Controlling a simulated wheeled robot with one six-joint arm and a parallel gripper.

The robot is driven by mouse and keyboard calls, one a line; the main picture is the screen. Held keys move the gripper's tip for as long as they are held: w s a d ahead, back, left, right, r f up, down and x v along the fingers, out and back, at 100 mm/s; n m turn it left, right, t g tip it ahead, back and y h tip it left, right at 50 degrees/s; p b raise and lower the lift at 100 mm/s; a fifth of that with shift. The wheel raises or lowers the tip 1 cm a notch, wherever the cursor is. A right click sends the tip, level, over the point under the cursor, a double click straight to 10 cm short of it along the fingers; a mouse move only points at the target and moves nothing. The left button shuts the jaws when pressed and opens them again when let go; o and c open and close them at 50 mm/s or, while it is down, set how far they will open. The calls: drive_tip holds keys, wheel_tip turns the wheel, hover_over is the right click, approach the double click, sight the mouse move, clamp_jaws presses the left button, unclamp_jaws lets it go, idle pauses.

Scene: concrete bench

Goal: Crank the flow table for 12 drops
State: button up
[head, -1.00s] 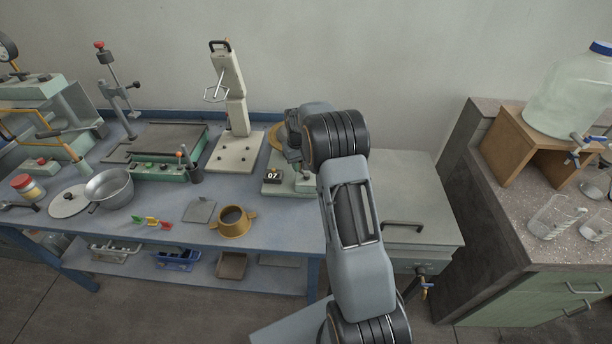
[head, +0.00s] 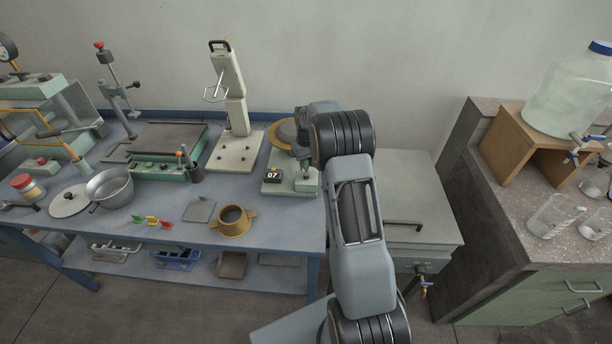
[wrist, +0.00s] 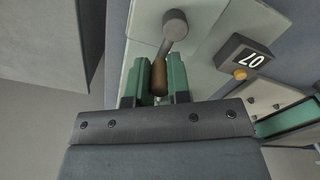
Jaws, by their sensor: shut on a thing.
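In the wrist view, the crank has a grey hub (wrist: 175,22) and a brown handle (wrist: 159,76). My gripper (wrist: 159,84) has green fingers on both sides of this handle and is shut on it. In the head view the fingers are mostly hidden by my wrist.
A white-based stand (head: 234,150) stands left of the flow table. A brass ring mould (head: 232,222) sits near the bench's front edge. A grey cabinet (head: 412,190) stands to the right, beyond my arm. Bare bench lies in front of the flow table.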

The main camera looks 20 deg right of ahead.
drive_tip(key=shift+s+d, duration=0.5)
drive_tip(key=shift+d, duration=0.05)
drive_tip(key=shift+s+d+b, duration=0.2)
drive_tip(key=shift+s, duration=0.35)
drive_tip(key=shift+s+d+b, duration=0.15)
drive_tip(key=shift+s+b, duration=0.05)
drive_tip(key=shift+s, duration=0.3)
drive_tip(key=shift+s+a, duration=0.1)
drive_tip(key=shift+s, duration=0.45)
drive_tip(key=shift+s+a+b, duration=0.3)
drive_tip(key=shift+s+a, duration=0.05)
drive_tip(key=shift+s, duration=0.3)
drive_tip(key=shift+s+a, duration=0.4)
drive_tip(key=shift+a, duration=0.25)
drive_tip(key=shift+s+a, duration=0.15)
drive_tip(key=shift+a, duration=1)
drive_tip(key=shift+w+a, duration=0.2)
drive_tip(key=shift+a, duration=0.3)
